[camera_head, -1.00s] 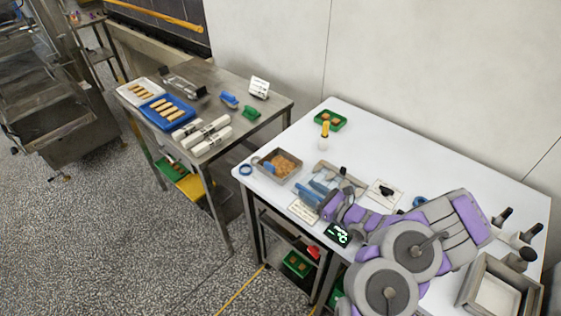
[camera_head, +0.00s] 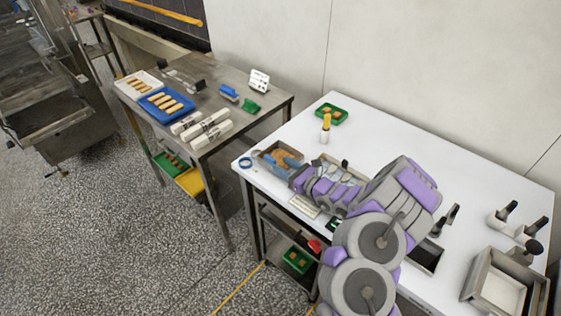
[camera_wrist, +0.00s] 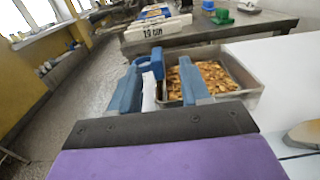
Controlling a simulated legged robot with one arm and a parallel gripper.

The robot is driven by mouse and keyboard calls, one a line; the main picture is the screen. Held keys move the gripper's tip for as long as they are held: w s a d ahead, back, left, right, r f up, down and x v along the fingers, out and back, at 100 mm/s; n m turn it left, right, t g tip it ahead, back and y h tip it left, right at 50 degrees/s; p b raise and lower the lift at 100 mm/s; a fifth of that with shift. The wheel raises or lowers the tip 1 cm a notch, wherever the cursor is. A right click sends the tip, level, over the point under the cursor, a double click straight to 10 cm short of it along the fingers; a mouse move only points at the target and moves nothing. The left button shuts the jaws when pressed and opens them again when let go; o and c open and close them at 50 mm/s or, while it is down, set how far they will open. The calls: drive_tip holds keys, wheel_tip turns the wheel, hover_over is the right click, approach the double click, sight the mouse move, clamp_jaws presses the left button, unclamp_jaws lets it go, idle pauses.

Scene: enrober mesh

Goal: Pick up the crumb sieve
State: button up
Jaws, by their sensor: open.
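A square metal pan of brown crumbs, seemingly the crumb sieve (camera_head: 264,153), sits near the left end of the white table, partly hidden by my gripper. In the wrist view the pan (camera_wrist: 243,75) lies just ahead, crumbs inside. A blue piece (camera_wrist: 151,64) stands at its left side; I cannot tell whether it is a handle fixed to it. My gripper (camera_head: 289,158) is open, with two blue fingers apart. In the wrist view the gripper (camera_wrist: 158,75) has its right finger in front of the pan and its left finger beyond the pan's left side. Contact is unclear.
A blue ring (camera_head: 245,163) lies at the table's left corner. A yellow-topped bottle (camera_head: 325,127) and a green tray (camera_head: 332,113) stand behind the pan. A steel table (camera_head: 225,88) is across a gap at left.

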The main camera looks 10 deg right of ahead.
sight(273, 158)
drive_tip(key=x, duration=0.2)
drive_tip(key=b+x, duration=0.1)
drive_tip(key=x, duration=0.2)
drive_tip(key=shift+s+a+f, duration=0.1)
drive_tip(key=shift+s+a, duration=0.05)
drive_tip(key=shift+a, duration=0.25)
drive_tip(key=shift+w, duration=0.2)
drive_tip(key=shift+w+d, duration=0.1)
drive_tip(key=shift+d, duration=0.15)
drive_tip(key=shift+a, duration=0.25)
drive_tip(key=c, duration=0.6)
clamp_jaws()
